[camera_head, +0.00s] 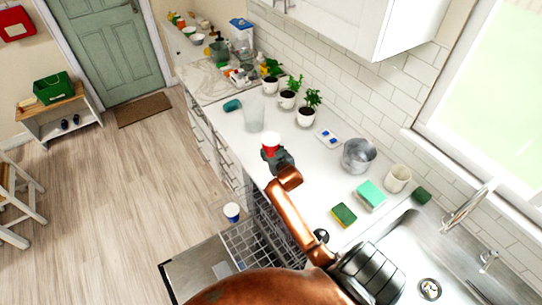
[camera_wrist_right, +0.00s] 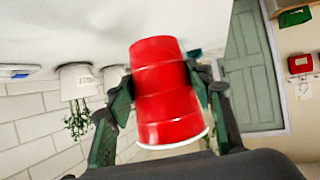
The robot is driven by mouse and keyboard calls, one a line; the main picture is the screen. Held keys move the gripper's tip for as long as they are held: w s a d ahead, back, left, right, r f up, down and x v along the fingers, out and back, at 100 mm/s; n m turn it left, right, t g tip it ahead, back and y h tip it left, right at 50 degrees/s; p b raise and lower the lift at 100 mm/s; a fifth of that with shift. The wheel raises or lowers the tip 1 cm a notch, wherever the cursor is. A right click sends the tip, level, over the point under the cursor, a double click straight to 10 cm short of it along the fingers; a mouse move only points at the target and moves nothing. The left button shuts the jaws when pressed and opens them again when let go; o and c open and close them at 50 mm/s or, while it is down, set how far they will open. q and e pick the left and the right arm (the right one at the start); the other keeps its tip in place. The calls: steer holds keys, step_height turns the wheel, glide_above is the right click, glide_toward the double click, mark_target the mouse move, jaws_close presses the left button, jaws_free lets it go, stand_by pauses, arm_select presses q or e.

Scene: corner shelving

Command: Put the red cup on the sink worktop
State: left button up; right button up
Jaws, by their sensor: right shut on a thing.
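The red cup (camera_head: 270,149) is upright between the fingers of my right gripper (camera_head: 274,155), over the front part of the white worktop (camera_head: 310,170). In the right wrist view, which is upside down, the red cup (camera_wrist_right: 168,92) shows its white rim at the bottom, with a finger on each side of it. My right gripper (camera_wrist_right: 162,95) is shut on its side. I cannot tell whether its base touches the worktop. My left gripper is not in view.
Potted plants (camera_head: 306,115) and a clear glass container (camera_head: 254,115) stand farther back. A metal pot (camera_head: 358,155), sponges (camera_head: 370,195) and the sink (camera_head: 405,245) are to the right.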

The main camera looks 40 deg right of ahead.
mark_target(271, 155)
steer(key=shift+w+d+f, duration=0.25)
steer(key=shift+w+f, duration=0.15)
steer(key=shift+f, duration=0.15)
steer(key=shift+w+d+f, duration=0.2)
steer(key=shift+w+f, duration=0.15)
steer(key=shift+f, duration=0.15)
steer(key=shift+w+f, duration=0.1)
steer(key=shift+f, duration=1.55)
steer(key=shift+f, duration=0.15)
steer(key=o, duration=1.2)
steer(key=shift+r, duration=0.2)
steer(key=v, duration=1.2)
